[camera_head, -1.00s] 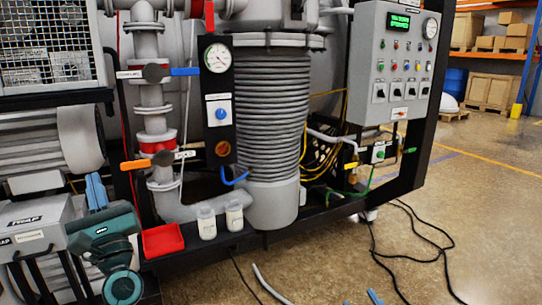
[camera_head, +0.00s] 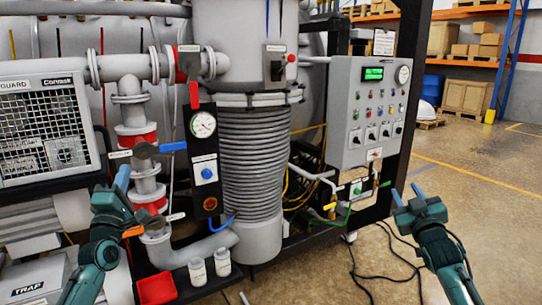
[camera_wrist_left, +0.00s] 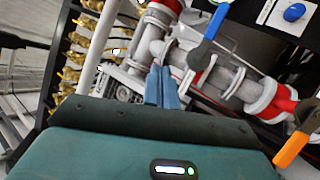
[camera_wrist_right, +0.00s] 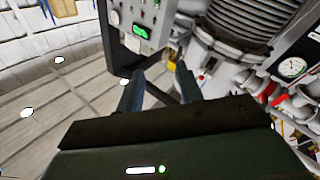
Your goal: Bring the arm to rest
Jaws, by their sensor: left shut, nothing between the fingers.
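My left gripper (camera_head: 122,178) is raised in front of the pipework at the left, with its blue fingers pointing up. In the left wrist view its fingers (camera_wrist_left: 161,86) are together with nothing between them. My right gripper (camera_head: 407,192) is raised at the right, in front of the open floor and below the control box. In the right wrist view its fingers (camera_wrist_right: 158,90) are spread apart and empty. Neither gripper visibly holds anything. The left gripper overlaps the pipes in the picture; I cannot tell the exact gap.
A blue-handled valve (camera_head: 146,150) and an orange-handled valve (camera_head: 155,223) are close to my left gripper in the picture. A red tray (camera_head: 156,289) and two white jars (camera_head: 197,272) are below. The control box (camera_head: 376,112) is at centre right. Cables lie on the floor (camera_head: 480,220), otherwise clear at right.

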